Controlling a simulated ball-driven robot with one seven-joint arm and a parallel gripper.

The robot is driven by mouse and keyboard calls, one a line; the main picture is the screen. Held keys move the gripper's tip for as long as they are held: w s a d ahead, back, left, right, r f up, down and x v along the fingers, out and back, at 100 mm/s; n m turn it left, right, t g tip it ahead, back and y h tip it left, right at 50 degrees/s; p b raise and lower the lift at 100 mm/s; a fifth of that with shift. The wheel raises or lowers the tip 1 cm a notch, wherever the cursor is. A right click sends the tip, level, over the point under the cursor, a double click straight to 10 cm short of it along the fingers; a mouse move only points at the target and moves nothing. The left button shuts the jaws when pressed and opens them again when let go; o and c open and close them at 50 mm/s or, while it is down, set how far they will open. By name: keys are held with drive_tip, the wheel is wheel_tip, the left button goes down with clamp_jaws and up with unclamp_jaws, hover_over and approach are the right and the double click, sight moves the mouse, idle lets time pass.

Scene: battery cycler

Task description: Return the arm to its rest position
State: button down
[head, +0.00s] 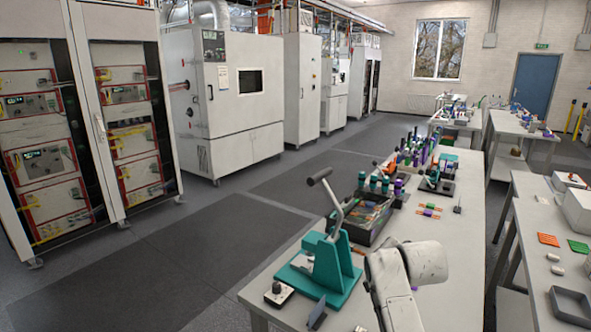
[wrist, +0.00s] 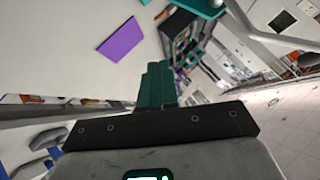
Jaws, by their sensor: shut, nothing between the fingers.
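My gripper (wrist: 158,88) shows in the wrist view as teal fingers closed together on a dark mounting bar. Nothing is between the fingers. They stand clear of the things around them in that picture. In the head view my white arm (head: 405,272) rises at the bottom, over the near part of the workbench (head: 440,238). The gripper itself cannot be made out there.
A teal lever press (head: 325,265) stands just left of my arm. Behind it are a dark tray of parts (head: 366,216) and several coloured holders. A purple plate (wrist: 120,38) shows in the wrist view. The aisle floor (head: 190,265) left of the bench is clear.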

drive_tip(key=s+d+f+n+g+b, duration=0.3)
drive_tip(key=s+f+n+g, duration=0.1)
drive_tip(key=s+f, duration=1.8)
drive_tip(key=s+f+n+g+b, duration=0.1)
drive_tip(key=s+f+n+g, duration=0.1)
drive_tip(key=s, duration=1.4)
drive_tip(key=s+d+f+n+g+b, duration=0.1)
drive_tip(key=s+n+g, duration=0.1)
drive_tip(key=s, duration=1.4)
drive_tip(key=shift+s+f+n+g, duration=0.35)
drive_tip(key=shift+s+n+g, duration=0.05)
drive_tip(key=shift+g, duration=0.4)
